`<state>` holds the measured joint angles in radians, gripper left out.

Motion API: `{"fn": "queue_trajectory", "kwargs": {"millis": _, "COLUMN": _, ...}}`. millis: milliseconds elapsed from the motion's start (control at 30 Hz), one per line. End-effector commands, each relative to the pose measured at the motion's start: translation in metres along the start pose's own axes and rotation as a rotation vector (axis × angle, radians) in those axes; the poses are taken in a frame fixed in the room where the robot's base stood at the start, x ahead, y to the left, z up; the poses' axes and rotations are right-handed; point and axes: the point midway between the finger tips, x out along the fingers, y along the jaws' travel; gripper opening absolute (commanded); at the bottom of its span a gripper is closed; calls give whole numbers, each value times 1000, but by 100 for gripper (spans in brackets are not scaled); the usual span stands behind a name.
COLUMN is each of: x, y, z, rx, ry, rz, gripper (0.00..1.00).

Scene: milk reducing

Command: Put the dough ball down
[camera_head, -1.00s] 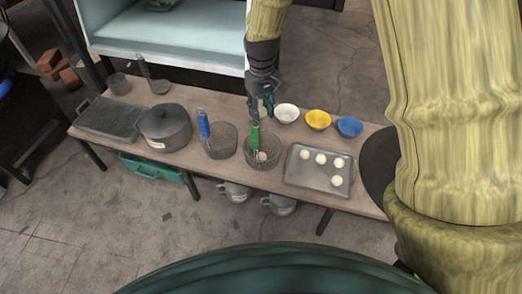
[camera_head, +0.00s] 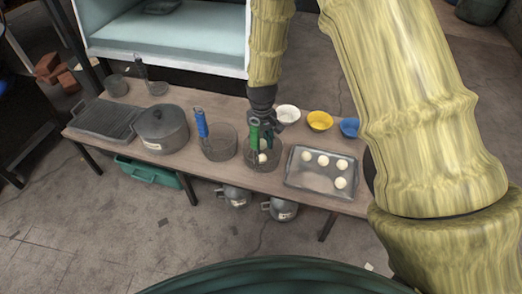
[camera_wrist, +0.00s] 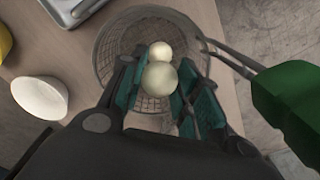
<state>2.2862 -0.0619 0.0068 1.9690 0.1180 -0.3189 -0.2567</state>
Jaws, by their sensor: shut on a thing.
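My gripper (camera_wrist: 155,95) is shut on a pale dough ball (camera_wrist: 160,79), which sits between its teal fingers in the wrist view. It is over the mesh basket with the green handle (camera_wrist: 105,45). A second dough ball (camera_wrist: 160,50) lies inside that basket, beyond the held one. In the head view, my gripper (camera_head: 264,138) is at the mouth of the green-handled basket (camera_head: 275,160), beside the handle. How far the held ball is above the basket floor is hard to tell.
A metal tray (camera_head: 312,181) with several dough balls stands to the right. White (camera_head: 288,114), yellow (camera_head: 319,121) and blue (camera_head: 349,127) bowls stand behind it. A blue-handled basket (camera_head: 220,146), a lidded pot (camera_head: 161,129) and a grill plate (camera_head: 102,120) are to the left.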

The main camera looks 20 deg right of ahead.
Motion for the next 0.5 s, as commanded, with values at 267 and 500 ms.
{"fn": "queue_trajectory", "kwargs": {"millis": 267, "x": 36, "y": 0, "z": 0, "rx": 0, "ry": -1, "rz": 0, "gripper": 21}}
{"fn": "queue_trajectory", "kwargs": {"millis": 500, "x": 37, "y": 0, "z": 0, "rx": 0, "ry": 0, "rz": 0, "gripper": 21}}
